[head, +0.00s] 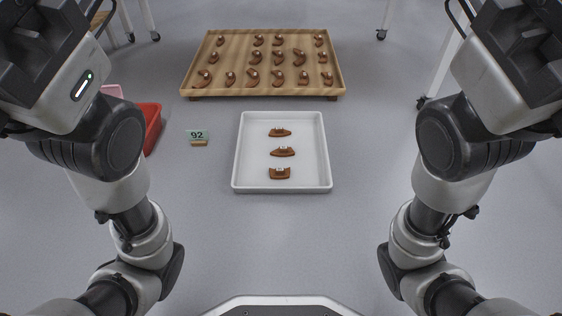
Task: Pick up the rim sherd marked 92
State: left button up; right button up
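A small green card marked 92 (197,134) stands in a small holder on the grey table, left of the white tray. A wooden tray (188,62) at the back holds several brown curved sherds (254,57) in rough rows, each with a small pale label. The white tray (241,151) in the middle holds three brown sherds in a column: a back one (279,132), a middle one (283,152) and a front one (279,173). The labels are too small to read, so I cannot tell which sherd is 92. The fingertips of both my grippers are out of view.
A red bin (151,125) stands at the left, partly hidden behind my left arm, with a pink object (112,90) beside it. The table is clear in front of the white tray and to its right. Pale legs on casters show at the back.

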aim_at(282, 152)
jog(key=i+j, duration=0.35)
jog(key=i, duration=0.2)
jog(key=i+j, duration=0.4)
jog(key=i, duration=0.2)
jog(key=l+z, duration=0.05)
